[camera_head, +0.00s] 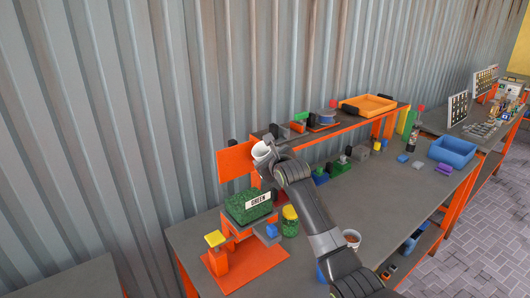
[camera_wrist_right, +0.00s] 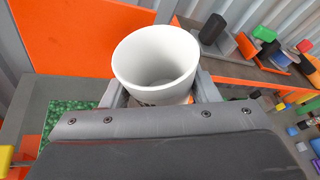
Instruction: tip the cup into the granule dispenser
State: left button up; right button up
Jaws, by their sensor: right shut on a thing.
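The white cup (camera_head: 262,151) is in my right gripper (camera_head: 268,160), which is shut on it. In the right wrist view the cup (camera_wrist_right: 157,63) sits between the two fingers, its mouth facing the camera, and the inside that shows looks plain white. The granule dispenser (camera_head: 250,206) is an orange stand with a green granule-filled box labelled GREEN. The cup is above and slightly right of that box in the head view. Green granules (camera_wrist_right: 68,113) show below and left of the cup in the wrist view. My left gripper is not in view.
An orange panel (camera_head: 236,160) stands behind the dispenser. A jar of green granules (camera_head: 290,221) stands right of it, and a reddish-brown cup (camera_head: 351,238) is nearer. A raised shelf (camera_head: 340,125) carries an orange tray (camera_head: 369,105). A blue bin (camera_head: 453,151) is at the far right.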

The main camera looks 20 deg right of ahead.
jog(key=shift+w+d+r+m+g+y+p, duration=0.15)
jog(key=shift+r+m+g+y+p, duration=0.2)
jog(key=shift+p, duration=0.75)
jog(key=shift+s+d+r+m+g+y+p, duration=0.1)
jog(key=shift+r+m+p, duration=0.3)
jog(key=shift+p, duration=0.7)
jog(key=shift+w+d+r+m+g+y+p, duration=0.2)
jog(key=shift+m+p, duration=0.35)
jog(key=shift+p, duration=0.55)
jog(key=shift+r+m+y+p, duration=0.15)
jog(key=shift+m+y+p, duration=0.15)
jog(key=shift+p, duration=0.25)
jog(key=shift+d+m+g+p, duration=0.1)
jog(key=shift+m+g+p, duration=0.2)
jog(key=shift+m, duration=0.1)
